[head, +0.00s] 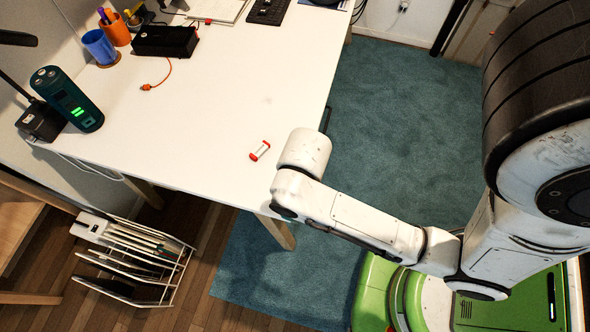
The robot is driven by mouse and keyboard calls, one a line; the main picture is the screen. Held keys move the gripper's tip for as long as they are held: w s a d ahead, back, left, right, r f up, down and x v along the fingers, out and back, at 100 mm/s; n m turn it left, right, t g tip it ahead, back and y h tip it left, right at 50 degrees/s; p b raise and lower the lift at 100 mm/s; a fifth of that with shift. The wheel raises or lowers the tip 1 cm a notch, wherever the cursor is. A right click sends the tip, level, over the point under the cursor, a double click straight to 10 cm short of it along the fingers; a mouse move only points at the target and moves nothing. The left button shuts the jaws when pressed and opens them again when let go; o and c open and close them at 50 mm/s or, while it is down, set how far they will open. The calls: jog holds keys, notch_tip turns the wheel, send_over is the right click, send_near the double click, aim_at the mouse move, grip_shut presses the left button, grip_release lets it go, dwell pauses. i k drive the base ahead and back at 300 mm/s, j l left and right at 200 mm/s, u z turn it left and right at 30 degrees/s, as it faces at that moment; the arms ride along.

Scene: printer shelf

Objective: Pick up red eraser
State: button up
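A small red and white eraser (260,150) lies on the white table (215,120) near its front right part. A white link of my arm stands just to its right, apart from it in the picture. My gripper's fingers do not show. They are hidden or out of view, so I cannot tell whether it is open or shut.
A dark teal cylinder (67,98) stands at the table's left edge. At the back are a blue cup (101,47), an orange cup (116,29), a black box (165,41) and an orange cable (158,80). A wire rack (178,268) stands on the floor. The table around the eraser is clear.

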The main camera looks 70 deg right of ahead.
aim_at(264, 146)
jog(key=u, duration=1)
jog(key=k+l+u, duration=0.2)
jog(key=l, duration=0.15)
jog(key=l+u, duration=0.15)
jog(key=l, duration=0.2)
jog(key=k+l+u, duration=0.2)
jog(key=l, duration=0.15)
jog(key=k+l+u, duration=0.15)
jog(key=l, duration=0.15)
jog(key=k+l, duration=0.2)
jog(key=l, duration=0.2)
